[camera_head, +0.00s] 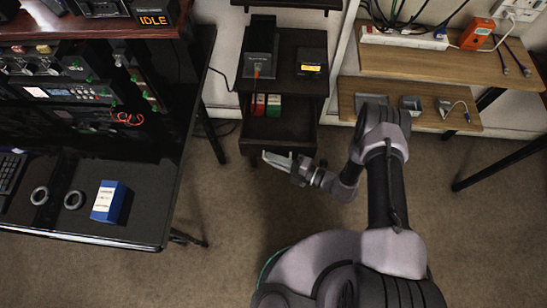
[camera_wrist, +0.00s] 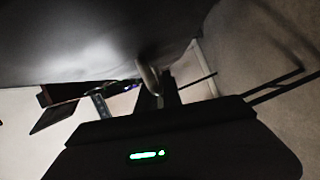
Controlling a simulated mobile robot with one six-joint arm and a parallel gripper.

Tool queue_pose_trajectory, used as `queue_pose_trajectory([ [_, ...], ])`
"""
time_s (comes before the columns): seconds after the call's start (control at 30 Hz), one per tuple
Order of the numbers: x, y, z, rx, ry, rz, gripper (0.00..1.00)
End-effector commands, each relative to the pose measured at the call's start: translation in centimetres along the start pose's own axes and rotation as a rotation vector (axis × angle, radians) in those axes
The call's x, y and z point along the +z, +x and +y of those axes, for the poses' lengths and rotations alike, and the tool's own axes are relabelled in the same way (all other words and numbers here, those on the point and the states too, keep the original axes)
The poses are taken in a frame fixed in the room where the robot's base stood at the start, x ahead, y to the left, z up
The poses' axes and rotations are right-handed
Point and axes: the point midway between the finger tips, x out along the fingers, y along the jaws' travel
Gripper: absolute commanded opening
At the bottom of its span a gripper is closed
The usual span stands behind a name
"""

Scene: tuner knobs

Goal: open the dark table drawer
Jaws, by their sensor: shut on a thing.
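The dark table (camera_head: 287,42) stands at the back, in the middle of the head view. Its dark drawer (camera_head: 290,132) stands out from under the top, with the inside showing. A red box (camera_head: 259,104) and a green box (camera_head: 274,105) sit in it. My gripper (camera_head: 276,159) is at the drawer's front, low and near its middle. It is shut on what appears to be the drawer's handle, which is too dark and small to see clearly. In the wrist view, my gripper (camera_wrist: 152,82) reaches toward a dark surface, and the grip itself is unclear.
A black desk (camera_head: 135,215) with two grey rings and a blue box (camera_head: 108,202) stands at the left. Wooden shelves (camera_head: 430,62) with a power strip and an orange device (camera_head: 476,33) are at the right. Carpet (camera_head: 225,250) is clear in front of the drawer.

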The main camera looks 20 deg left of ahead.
Motion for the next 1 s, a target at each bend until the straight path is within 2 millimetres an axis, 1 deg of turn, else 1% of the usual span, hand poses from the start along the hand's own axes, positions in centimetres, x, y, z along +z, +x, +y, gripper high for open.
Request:
queue_pose_trajectory([
  [0.07, 0.0, 0.0, -0.1, -0.002, -0.001, -0.001, 0.0],
  [0.1, 0.0, 0.0, -0.1, -0.002, -0.001, -0.001, 0.14],
  [0.2, 0.0, 0.0, -0.1, -0.001, -0.001, -0.001, 0.31],
  [0.6, 0.1, 0.0, 0.0, 0.0, -0.001, -0.001, 0.31],
  [0.7, 0.1, -0.4, 0.0, 0.0, 0.0, -0.002, 0.31],
  [0.77, 0.1, -1.1, 0.1, 0.0, 0.0, -0.004, 0.31],
  [0.87, 0.1, -3.3, 0.2, 0.001, 0.001, -0.008, 0.31],
  [1.0, 0.2, -7.3, 0.3, 0.002, 0.0, -0.009, 0.31],
])
